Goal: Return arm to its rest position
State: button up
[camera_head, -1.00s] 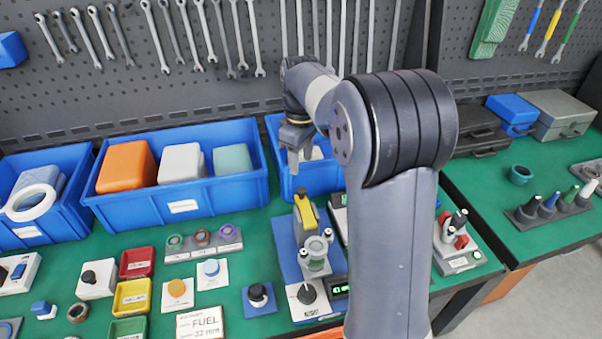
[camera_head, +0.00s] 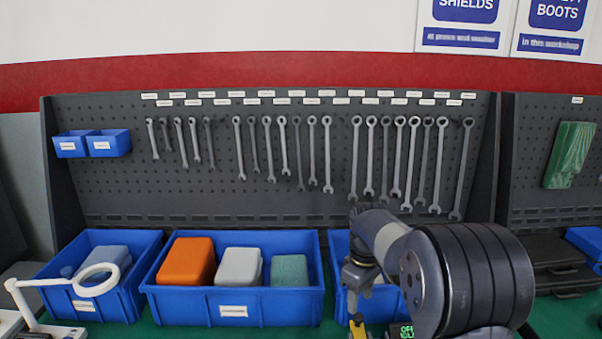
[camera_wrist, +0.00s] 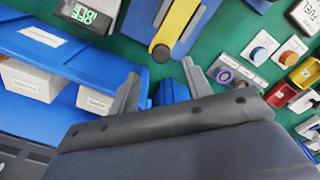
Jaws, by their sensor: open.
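My gripper (camera_head: 357,305) hangs pointing down in front of the third blue bin (camera_head: 340,245), near the lower edge of the head view. My arm reaches to it from the lower right. In the wrist view my gripper (camera_wrist: 160,85) has its two fingers spread apart with nothing between them. Below it in that view are the green bench, blue bins (camera_wrist: 90,50) and a yellow-handled device (camera_wrist: 180,25) on a blue base. The yellow part (camera_head: 357,328) also shows at the bottom of the head view.
A large blue bin (camera_head: 270,310) holds orange, white and green boxes. A left bin (camera_head: 125,300) stands beside a white ring stand (camera_head: 20,295). Wrenches (camera_head: 385,160) hang on the pegboard (camera_head: 220,205) behind.

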aim_at(358, 315)
notch_tip(358, 315, down, 5)
jog(key=shift+s+f, duration=0.1)
jog(key=shift+s, duration=0.05)
jog(key=shift+s+b, duration=0.35)
jog(key=shift+s, duration=0.7)
jog(key=shift+s+r, duration=0.2)
jog(key=shift+s, duration=0.55)
jog(key=shift+w, duration=0.1)
